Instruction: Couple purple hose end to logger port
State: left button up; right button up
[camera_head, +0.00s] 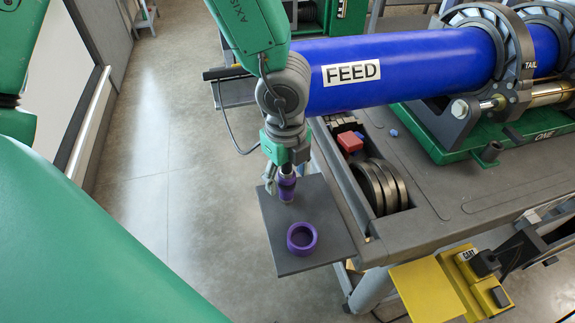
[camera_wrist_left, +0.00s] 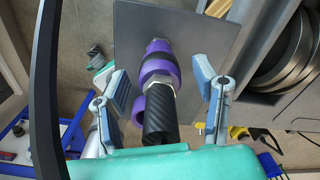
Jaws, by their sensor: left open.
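The purple hose end (camera_head: 287,187) is upright over the small grey side plate (camera_head: 335,220), below my left wrist. In the wrist view it is a purple collar (camera_wrist_left: 158,68) with a metal tip and a black textured grip (camera_wrist_left: 160,122). My left gripper (camera_head: 283,180) is open, its blue-padded fingers (camera_wrist_left: 163,88) on either side of the hose end with visible gaps. A purple ring (camera_head: 302,238) sits on the plate near the hose end, partly hidden in the wrist view. I cannot identify the logger port. My right gripper is out of view.
A blue FEED pipe (camera_head: 405,70) runs above the grey cart (camera_head: 450,185). Several metal rings (camera_head: 380,187) and a red block (camera_head: 350,141) sit in the cart's side tray. A yellow unit (camera_head: 440,290) is at the lower right. Floor left of the plate is clear.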

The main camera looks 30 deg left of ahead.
pick_arm(q)
notch_tip(320, 180, up, 12)
jog(key=shift+f, duration=0.15)
dwell(0.6)
